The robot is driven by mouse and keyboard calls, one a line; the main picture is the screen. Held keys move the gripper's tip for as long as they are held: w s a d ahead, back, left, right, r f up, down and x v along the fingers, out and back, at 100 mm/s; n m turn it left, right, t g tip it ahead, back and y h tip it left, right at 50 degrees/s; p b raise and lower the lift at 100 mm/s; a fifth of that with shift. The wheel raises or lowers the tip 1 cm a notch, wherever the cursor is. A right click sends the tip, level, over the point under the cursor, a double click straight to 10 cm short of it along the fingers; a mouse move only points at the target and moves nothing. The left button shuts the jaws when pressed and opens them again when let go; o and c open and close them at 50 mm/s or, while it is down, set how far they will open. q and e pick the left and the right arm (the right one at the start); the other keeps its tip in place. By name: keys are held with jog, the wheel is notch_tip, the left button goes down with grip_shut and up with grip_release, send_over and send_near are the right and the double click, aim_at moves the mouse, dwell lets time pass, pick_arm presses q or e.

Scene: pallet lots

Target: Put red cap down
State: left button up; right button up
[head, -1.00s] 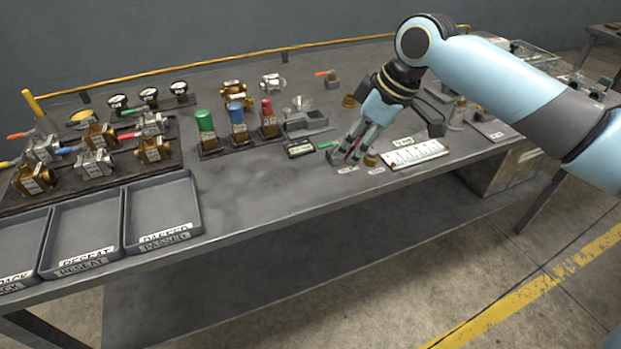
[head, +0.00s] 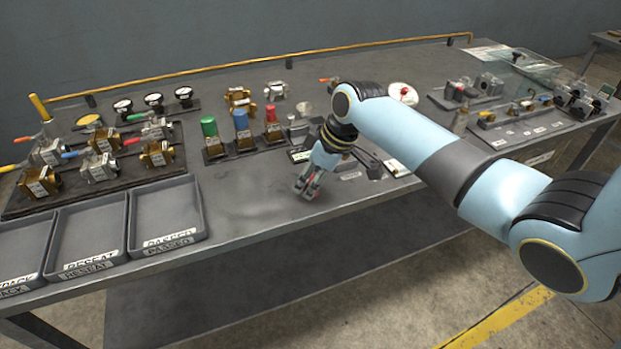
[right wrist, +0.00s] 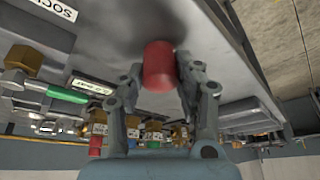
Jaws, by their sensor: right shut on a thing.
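My right gripper (head: 307,190) is low over the bare front part of the grey bench, just left of the middle of the head view. It is shut on the red cap (right wrist: 159,66), which the right wrist view shows as a small red cylinder between the two fingertips (right wrist: 161,75). In the head view the fingers mostly hide the cap. I cannot tell whether the cap touches the bench top (head: 255,200). My left gripper is not in view.
Green (head: 209,126), blue (head: 241,121) and red (head: 272,114) cylinders stand in holders behind and left of the gripper. Grey trays, one marked PASSED (head: 168,244), lie at the front left. Valves crowd the left back. Bench between trays and gripper is clear.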

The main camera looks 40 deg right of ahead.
jog(key=shift+f, duration=0.15)
jog(key=o, duration=1.1)
jog(key=shift+r, duration=0.25)
jog(key=v, duration=1.2)
jog(key=shift+p, duration=0.3)
